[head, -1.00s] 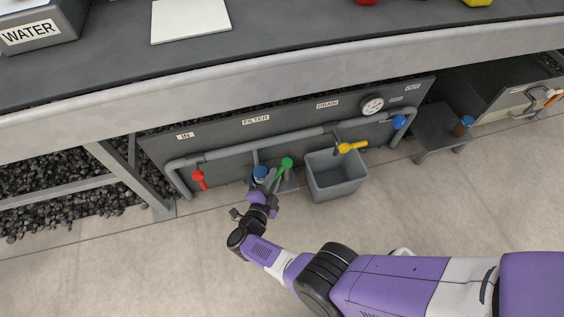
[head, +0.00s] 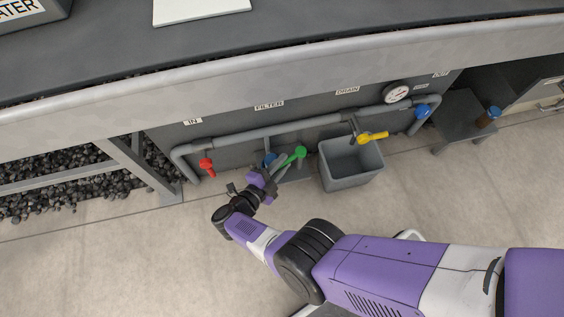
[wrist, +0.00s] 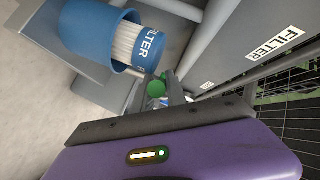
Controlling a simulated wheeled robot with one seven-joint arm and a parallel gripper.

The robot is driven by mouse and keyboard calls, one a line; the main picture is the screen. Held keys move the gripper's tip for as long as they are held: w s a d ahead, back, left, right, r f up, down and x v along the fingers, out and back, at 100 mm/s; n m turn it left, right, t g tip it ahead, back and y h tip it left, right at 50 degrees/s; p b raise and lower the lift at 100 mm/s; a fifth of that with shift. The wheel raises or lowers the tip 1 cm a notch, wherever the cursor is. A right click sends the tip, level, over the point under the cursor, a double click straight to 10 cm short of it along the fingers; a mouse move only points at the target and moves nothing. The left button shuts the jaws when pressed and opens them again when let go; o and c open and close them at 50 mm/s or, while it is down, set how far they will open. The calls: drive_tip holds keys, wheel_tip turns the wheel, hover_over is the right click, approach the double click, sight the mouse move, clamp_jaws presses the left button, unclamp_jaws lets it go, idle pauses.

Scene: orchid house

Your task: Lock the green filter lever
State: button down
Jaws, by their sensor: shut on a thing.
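The green filter lever (head: 297,154) sits on the pipework under the FILTER label (head: 268,105). My gripper (head: 280,164) is at the lever, low in front of the panel. In the wrist view the round green end of the lever (wrist: 157,89) shows just beyond my gripper (wrist: 172,92), which is shut on the lever. The exact contact is small and partly hidden. The blue filter housing (wrist: 90,32) is beside it, with a white pleated cartridge (wrist: 125,42) and a blue FILTER cap (wrist: 148,50). In the head view my gripper partly hides the blue part (head: 269,159).
A red lever (head: 206,165) is left on the IN pipe. A grey bin (head: 350,178) stands right, under the yellow drain lever (head: 373,136). A blue lever (head: 421,111) and gauge (head: 397,92) are farther right. The bench edge (head: 300,75) overhangs above. The floor in front is clear.

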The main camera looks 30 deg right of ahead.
drive_tip(key=c, duration=1.3)
unclamp_jaws()
drive_tip(key=shift+d, duration=0.1)
drive_tip(key=shift+c, duration=0.2)
drive_tip(key=v, duration=0.7)
drive_tip(key=shift+a, duration=0.35)
drive_tip(key=shift+s+r, duration=0.1)
